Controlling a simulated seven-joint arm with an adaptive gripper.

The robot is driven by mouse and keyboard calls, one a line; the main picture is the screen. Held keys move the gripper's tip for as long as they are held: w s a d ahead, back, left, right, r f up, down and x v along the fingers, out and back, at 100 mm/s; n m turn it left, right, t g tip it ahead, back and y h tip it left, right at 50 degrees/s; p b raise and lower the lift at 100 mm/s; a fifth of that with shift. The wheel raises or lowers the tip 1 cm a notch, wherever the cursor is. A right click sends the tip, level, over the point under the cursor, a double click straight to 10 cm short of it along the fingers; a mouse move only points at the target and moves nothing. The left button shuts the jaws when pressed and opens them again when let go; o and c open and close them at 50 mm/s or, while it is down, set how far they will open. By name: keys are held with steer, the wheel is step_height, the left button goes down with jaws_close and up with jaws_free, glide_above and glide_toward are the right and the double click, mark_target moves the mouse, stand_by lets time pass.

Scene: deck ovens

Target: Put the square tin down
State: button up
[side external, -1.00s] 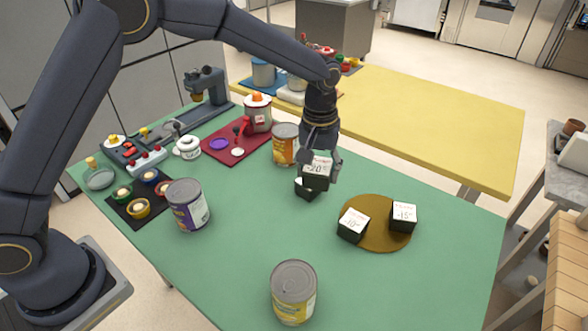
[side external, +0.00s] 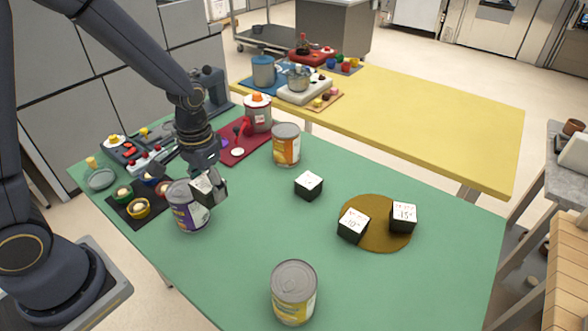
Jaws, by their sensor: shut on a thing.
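My gripper (side external: 208,179) is shut on a square black tin with a white, marked top (side external: 207,192). The held tin looks slightly tilted and overlaps the purple-labelled can (side external: 182,211) in the picture; whether they touch cannot be told. Its underside and height above the table are unclear. Another square tin (side external: 308,186) stands alone on the green table, right of my gripper. Two more square tins, a left one (side external: 353,226) and a right one (side external: 403,217), stand on the round brown mat (side external: 376,203).
The green table (side external: 240,250) is clear at the centre and front left. An orange-labelled can (side external: 286,145) stands behind, a yellow-labelled can (side external: 294,293) in front. A dark tray with small pots (side external: 135,212) and a red mat (side external: 246,152) lie at the left and back.

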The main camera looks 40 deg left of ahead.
steer(key=s, duration=0.4)
glide_above(248, 207)
steer(key=s, duration=0.1)
step_height(248, 207, down, 8)
steer(key=shift+r, duration=0.2)
steer(key=shift+w+f, duration=0.45)
steer(key=shift+f, duration=0.1)
steer(key=shift+w+f, duration=0.1)
steer(key=shift+f, duration=1.45)
steer(key=shift+f, duration=0.1)
steer(key=o, duration=1.3)
steer(key=shift+o, duration=0.2)
